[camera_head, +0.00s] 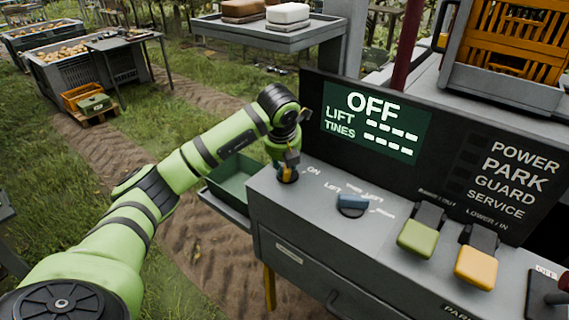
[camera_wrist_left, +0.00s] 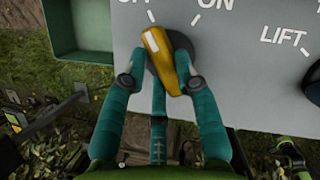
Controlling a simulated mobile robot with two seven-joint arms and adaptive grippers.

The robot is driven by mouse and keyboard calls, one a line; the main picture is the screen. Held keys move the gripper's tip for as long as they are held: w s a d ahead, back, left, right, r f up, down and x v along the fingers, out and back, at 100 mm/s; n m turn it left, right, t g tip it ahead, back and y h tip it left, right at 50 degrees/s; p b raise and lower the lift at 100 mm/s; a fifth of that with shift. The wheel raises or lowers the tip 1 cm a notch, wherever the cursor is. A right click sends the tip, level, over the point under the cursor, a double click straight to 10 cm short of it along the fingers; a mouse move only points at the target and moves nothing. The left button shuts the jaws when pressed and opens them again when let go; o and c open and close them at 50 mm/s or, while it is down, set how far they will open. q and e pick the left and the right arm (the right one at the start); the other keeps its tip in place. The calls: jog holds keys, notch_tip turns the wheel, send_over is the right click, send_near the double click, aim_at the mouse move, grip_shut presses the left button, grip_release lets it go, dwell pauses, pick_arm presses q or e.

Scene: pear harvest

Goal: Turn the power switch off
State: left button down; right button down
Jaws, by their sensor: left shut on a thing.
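The power switch is a yellow rotary knob (camera_wrist_left: 155,45) with a pale mark, on a dark round base in the grey panel top. Its marked end tilts up and left in the left wrist view, towards the partly cut-off OFF label and away from ON. My left gripper (camera_wrist_left: 162,84) is shut on the knob, with green fingers on both sides. In the head view my left gripper (camera_head: 287,158) comes down on the panel's left end and mostly hides the switch. The display screen (camera_head: 376,122) reads OFF, LIFT and TINES, with dashes. My right gripper is not in view.
A blue lift knob (camera_head: 352,202) sits right of the switch. A green lever (camera_head: 418,238) and a yellow lever (camera_head: 476,268) stand further right. A green tray (camera_head: 229,184) hangs beside the panel's left end. A shelf (camera_head: 262,34) stands behind.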

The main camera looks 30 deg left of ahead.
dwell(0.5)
pick_arm(q)
jog(key=c, duration=0.9)
grip_release()
jog(key=shift+c, duration=0.2)
jog(key=v, duration=1.2)
jog(key=shift+d, duration=0.1)
